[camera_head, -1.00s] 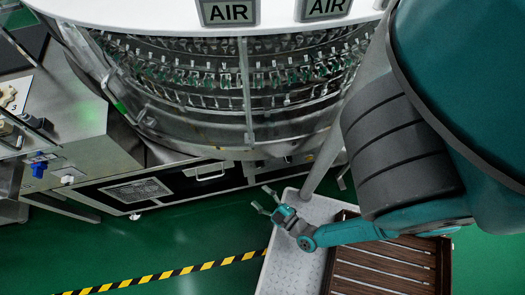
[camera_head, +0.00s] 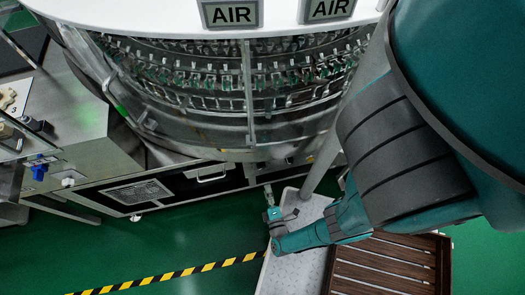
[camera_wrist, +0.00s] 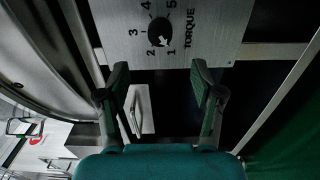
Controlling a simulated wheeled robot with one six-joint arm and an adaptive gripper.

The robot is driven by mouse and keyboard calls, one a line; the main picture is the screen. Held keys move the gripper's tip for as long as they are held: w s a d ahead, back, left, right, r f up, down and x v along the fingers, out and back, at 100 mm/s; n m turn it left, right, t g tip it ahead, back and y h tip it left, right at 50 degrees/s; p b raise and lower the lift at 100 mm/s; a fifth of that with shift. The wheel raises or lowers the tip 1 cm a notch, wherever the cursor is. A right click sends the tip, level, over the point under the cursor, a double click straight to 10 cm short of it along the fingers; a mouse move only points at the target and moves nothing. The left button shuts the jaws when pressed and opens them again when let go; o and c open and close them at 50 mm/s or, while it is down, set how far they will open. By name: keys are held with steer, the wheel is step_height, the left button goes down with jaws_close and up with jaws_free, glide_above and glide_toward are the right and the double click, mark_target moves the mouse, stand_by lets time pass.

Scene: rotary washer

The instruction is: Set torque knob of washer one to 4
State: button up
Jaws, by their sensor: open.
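In the wrist view, a metal plate (camera_wrist: 205,35) reads TORQUE and carries a black knob (camera_wrist: 156,31) ringed by the numbers 1 to 5. The knob's pale pointer is toward the lower right, near the 1. My gripper (camera_wrist: 160,76) is open and empty, its two fingers spread below the knob in the picture and apart from it. In the head view my gripper (camera_head: 268,195) is by the lower front of the round washer (camera_head: 200,125), above the pale tray. The torque knob cannot be made out in the head view.
A pale tray (camera_head: 288,268) with a brown slatted rack (camera_head: 385,265) lies under my arm. A side panel with blue and white knobs (camera_head: 39,170) stands at the left. Yellow-black tape (camera_head: 185,272) crosses the green floor. A metal handle (camera_wrist: 137,112) shows between my fingers.

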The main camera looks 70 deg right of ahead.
mark_target(262, 168)
steer(key=shift+w+d, duration=0.3)
steer(key=shift+d, duration=0.2)
steer(key=shift+x, duration=4.5)
steer(key=c, duration=1.1)
